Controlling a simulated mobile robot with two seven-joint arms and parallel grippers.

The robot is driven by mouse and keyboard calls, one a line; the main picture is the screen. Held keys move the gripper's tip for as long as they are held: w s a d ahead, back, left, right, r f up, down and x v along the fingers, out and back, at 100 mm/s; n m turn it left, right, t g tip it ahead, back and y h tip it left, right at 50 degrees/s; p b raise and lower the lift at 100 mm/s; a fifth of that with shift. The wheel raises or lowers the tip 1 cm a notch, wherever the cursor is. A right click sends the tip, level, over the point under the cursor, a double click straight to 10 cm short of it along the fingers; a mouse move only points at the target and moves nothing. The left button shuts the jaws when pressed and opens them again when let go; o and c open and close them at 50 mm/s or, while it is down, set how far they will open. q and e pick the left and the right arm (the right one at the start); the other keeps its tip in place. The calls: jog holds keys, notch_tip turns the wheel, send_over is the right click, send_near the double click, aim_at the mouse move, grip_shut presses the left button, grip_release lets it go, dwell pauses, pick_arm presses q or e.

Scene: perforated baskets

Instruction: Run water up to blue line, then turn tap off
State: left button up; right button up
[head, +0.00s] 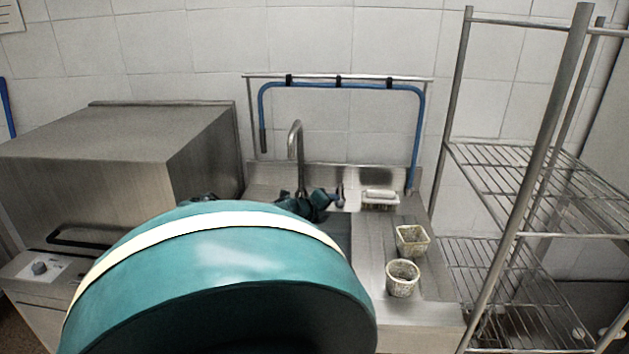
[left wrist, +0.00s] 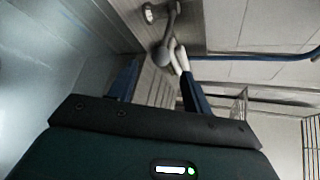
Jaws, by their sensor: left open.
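The tap (head: 296,150) is a grey metal gooseneck spout rising at the back of the steel sink (head: 372,275). My left gripper (head: 336,197) is beside the tap's base, at its right. In the left wrist view the gripper's two dark blue fingers (left wrist: 158,76) are apart. A rounded grey tap part (left wrist: 162,55) shows between the fingertips, with a pale lever (left wrist: 181,58) close to the right finger. I cannot tell whether they touch. My large teal arm link hides most of the basin. No blue line or water is visible. My right gripper is out of view.
Two perforated baskets, one squarish (head: 412,240) and one round (head: 402,278), stand on the right drainboard. A white dish (head: 380,199) sits behind them. A blue hose (head: 418,140) hangs from a rail. A wire shelf (head: 540,190) stands right, a steel machine (head: 120,140) left.

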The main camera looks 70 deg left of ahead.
pick_arm(q)
jog(key=v, duration=0.7)
jog(key=shift+s+r, duration=0.1)
dwell(0.6)
